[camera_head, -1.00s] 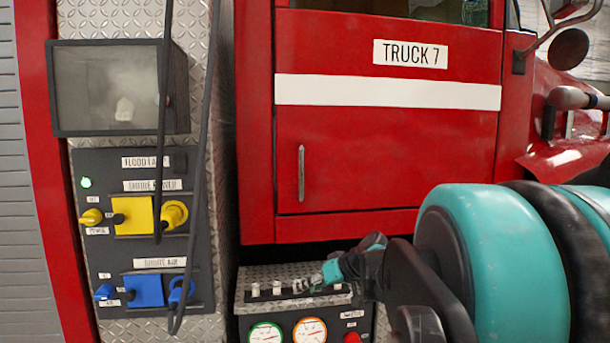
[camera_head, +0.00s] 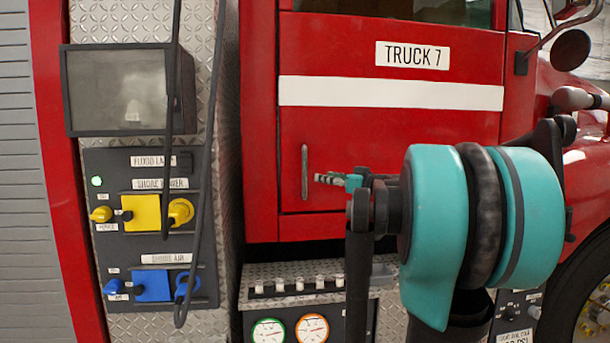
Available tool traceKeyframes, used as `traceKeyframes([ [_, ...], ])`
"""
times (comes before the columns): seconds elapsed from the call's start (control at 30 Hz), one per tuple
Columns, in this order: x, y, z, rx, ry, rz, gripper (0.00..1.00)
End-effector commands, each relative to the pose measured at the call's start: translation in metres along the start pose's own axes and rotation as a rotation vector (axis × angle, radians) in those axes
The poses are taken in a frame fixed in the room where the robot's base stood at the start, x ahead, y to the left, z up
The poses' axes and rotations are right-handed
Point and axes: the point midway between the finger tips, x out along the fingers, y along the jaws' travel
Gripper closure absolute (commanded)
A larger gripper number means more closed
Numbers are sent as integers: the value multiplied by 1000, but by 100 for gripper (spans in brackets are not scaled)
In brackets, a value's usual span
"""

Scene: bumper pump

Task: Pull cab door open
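The red cab door (camera_head: 420,130) bears a white stripe and a "TRUCK 7" label, and it looks shut. Its vertical metal handle (camera_head: 305,172) is at the door's lower left. My gripper (camera_head: 322,179) is just right of the handle in the picture, pointing left toward it. A small gap shows between the fingertips and the handle; the depth between them is hard to judge. The fingers are small and seen from the side, so I cannot tell whether they are open or shut. My teal and black arm covers the lower right of the door.
A control panel (camera_head: 122,262) with yellow and blue connectors stands to the left, with dark cables hanging before it. Below the door is a pump panel (camera_head: 262,292) with gauges and a row of small knobs. A round mirror (camera_head: 570,50) sticks out at upper right.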

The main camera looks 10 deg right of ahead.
Motion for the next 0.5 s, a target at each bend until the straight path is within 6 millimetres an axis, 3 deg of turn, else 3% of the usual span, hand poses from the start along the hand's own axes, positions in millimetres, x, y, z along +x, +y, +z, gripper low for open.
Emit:
traceKeyframes([
  [0.3,64,-1,0,0,-1,-4,61],
  [0.5,95,0,0,1,-1,-1,61],
])
